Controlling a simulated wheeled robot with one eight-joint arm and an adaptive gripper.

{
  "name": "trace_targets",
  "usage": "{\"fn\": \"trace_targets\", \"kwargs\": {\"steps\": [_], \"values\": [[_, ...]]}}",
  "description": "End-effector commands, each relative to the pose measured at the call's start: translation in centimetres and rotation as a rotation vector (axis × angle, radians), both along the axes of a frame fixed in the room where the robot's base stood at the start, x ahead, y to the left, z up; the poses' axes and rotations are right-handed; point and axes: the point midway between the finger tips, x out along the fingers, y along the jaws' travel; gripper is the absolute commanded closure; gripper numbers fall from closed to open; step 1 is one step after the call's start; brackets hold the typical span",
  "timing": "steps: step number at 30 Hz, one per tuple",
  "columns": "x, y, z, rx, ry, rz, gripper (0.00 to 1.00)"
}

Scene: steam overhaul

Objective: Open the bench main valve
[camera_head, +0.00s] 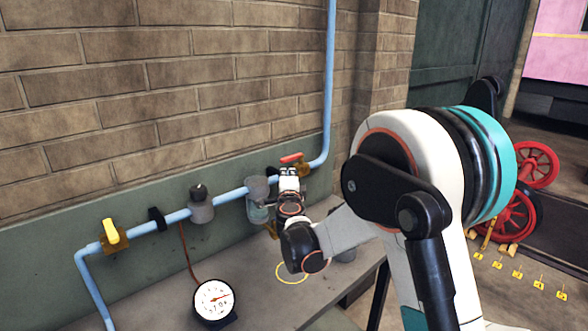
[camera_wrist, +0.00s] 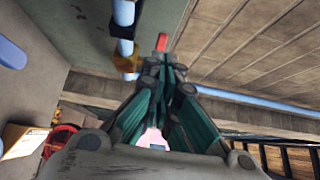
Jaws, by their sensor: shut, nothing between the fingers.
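A blue pipe (camera_head: 233,193) runs along the wall above the bench. A valve with a red lever (camera_head: 291,158) sits on it near the corner, by the upright pipe. A second valve with a yellow lever (camera_head: 110,232) sits at the pipe's left end. I cannot tell from a label which is the main valve. My gripper (camera_head: 289,171) is shut and empty, just in front of the red lever. In the wrist view the red lever (camera_wrist: 162,41) shows just past my closed fingertips (camera_wrist: 163,66), with a brass valve body (camera_wrist: 127,57) beside it. Contact is unclear.
A round dial gauge (camera_head: 215,300) stands on the grey bench (camera_head: 255,304), next to a yellow ring mark (camera_head: 292,273). A grey fitting (camera_head: 201,205) and a glass bowl (camera_head: 257,191) sit on the pipe. Red spoked wheels (camera_head: 516,216) stand at right. The brick wall is close behind.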

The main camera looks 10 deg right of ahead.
Motion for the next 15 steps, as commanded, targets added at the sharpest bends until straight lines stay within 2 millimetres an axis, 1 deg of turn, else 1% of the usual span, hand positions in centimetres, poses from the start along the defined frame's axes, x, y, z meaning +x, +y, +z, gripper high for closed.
{"fn": "trace_targets", "kwargs": {"steps": [1,3,6,10,15], "values": [[-0.8,0.6,0.2,0.000,0.000,0.002,1.00],[-1.6,1.3,0.1,0.000,0.000,0.000,1.00],[-2.5,1.9,0.1,0.000,0.000,0.000,1.00],[-3.1,2.4,0.0,0.000,0.000,-0.002,1.00],[-3.2,2.4,0.0,0.000,0.000,-0.003,1.00]]}}
